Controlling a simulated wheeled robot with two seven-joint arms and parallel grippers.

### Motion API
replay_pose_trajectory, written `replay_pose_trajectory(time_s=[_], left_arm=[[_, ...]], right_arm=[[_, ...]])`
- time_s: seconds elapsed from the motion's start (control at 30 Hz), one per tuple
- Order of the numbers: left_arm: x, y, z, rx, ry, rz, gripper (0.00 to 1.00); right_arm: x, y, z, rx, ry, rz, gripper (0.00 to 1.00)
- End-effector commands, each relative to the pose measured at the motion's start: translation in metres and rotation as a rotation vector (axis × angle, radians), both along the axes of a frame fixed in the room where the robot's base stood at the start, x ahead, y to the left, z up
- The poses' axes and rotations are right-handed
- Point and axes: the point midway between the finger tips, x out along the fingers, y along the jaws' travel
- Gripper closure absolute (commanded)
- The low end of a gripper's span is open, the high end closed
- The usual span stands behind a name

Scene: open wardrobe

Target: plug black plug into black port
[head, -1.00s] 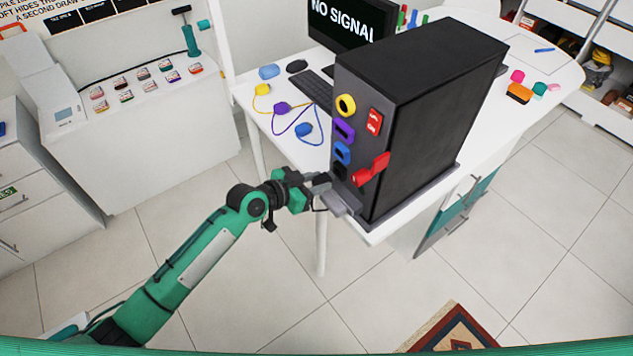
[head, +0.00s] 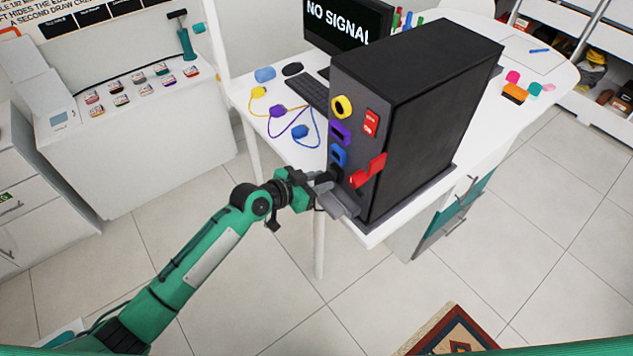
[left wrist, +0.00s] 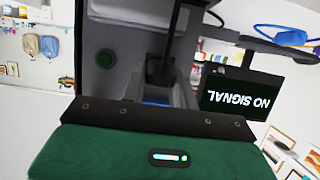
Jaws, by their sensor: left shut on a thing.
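The black computer case (head: 430,110) stands on the white table, with a column of coloured ports on its front face. The black port (head: 336,172) is lowest, below the blue port (head: 339,155), and is dark and mostly covered. My left gripper (head: 325,184) is shut on the black plug and holds it at the port. In the left wrist view the black plug (left wrist: 160,70) shows as a dark block in front of the case face. I cannot tell how far the plug is in the port. My right gripper is not in view.
A red lever-like part (head: 368,170) sticks out of the case just right of the black port. Loose yellow (head: 258,92), purple (head: 277,111) and blue (head: 300,131) plugs with cords lie left of the case. The monitor (head: 347,22) reads "NO SIGNAL".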

Motion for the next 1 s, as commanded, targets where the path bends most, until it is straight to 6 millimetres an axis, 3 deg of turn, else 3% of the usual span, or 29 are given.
replay_pose_trajectory(time_s=[0.33,0.37,0.5,0.8,1.0], left_arm=[[0.005,-0.007,0.001,0.0,-0.002,-0.001,0.98],[0.005,-0.008,0.001,0.0,-0.002,-0.001,0.69],[0.005,-0.007,0.001,0.001,-0.001,0.0,0.45],[0.004,-0.006,0.0,0.001,-0.001,0.0,0.45],[-0.006,0.009,0.004,0.002,-0.003,0.001,0.45]], right_arm=[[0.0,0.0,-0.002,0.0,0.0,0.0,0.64],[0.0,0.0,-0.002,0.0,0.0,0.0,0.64],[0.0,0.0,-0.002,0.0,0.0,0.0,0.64],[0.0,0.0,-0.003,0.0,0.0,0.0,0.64],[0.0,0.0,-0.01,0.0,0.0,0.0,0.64]])
